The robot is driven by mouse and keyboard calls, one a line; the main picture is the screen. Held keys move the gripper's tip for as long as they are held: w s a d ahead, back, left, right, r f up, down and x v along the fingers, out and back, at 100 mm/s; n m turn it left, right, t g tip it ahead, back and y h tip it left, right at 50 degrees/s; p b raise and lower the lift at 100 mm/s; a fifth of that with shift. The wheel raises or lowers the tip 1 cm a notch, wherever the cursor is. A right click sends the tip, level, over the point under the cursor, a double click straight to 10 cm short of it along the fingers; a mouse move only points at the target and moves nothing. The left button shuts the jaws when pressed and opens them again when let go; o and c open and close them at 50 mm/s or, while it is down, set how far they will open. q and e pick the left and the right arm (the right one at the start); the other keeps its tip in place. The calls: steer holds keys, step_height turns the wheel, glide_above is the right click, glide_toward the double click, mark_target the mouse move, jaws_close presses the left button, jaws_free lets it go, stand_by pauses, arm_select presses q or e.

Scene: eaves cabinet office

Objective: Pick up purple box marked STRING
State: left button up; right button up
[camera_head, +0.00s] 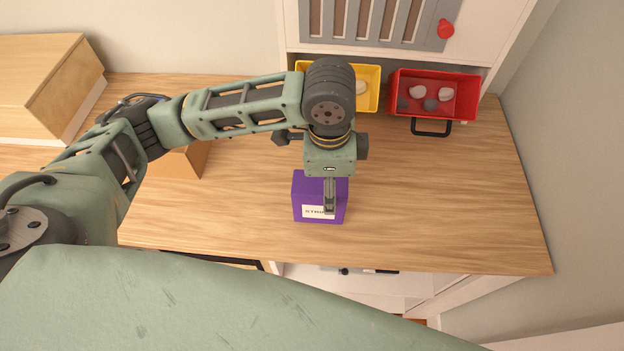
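The purple box (304,200) stands on the wooden desktop near its front edge. Its white label, partly covered by a finger, shows the start of the word STRING. My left gripper (330,208) comes down from above over the box, with a finger in front of the label side. The rest of the gripper is hidden behind its wrist, so I cannot tell whether it is open or closed on the box. The box looks upright and appears to rest on the desk. My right gripper is not in view.
A yellow bin (370,88) and a red bin (464,97) holding stones stand at the back under a white cabinet (480,35). An orange-brown box (187,160) is left, partly behind my arm. A wooden case (40,75) is far left. The desktop right of the purple box is clear.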

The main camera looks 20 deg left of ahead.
arm_select(q)
steer(key=shift+s+a+r, duration=0.15)
steer(key=shift+s+a, duration=0.1)
steer(key=shift+a, duration=0.45)
steer(key=shift+a+f, duration=0.25)
steer(key=shift+f, duration=0.05)
steer(key=shift+s+d+f+p, duration=0.15)
steer(key=shift+f+p, duration=0.15)
steer(key=shift+f, duration=1)
step_height(320, 180, down, 4)
steer(key=shift+r+p, duration=0.15)
steer(key=shift+p, duration=0.65)
steer(key=shift+f, duration=0.45)
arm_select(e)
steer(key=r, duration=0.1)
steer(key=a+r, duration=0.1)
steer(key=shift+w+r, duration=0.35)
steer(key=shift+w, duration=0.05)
arm_select(q)
steer(key=c, duration=1.5)
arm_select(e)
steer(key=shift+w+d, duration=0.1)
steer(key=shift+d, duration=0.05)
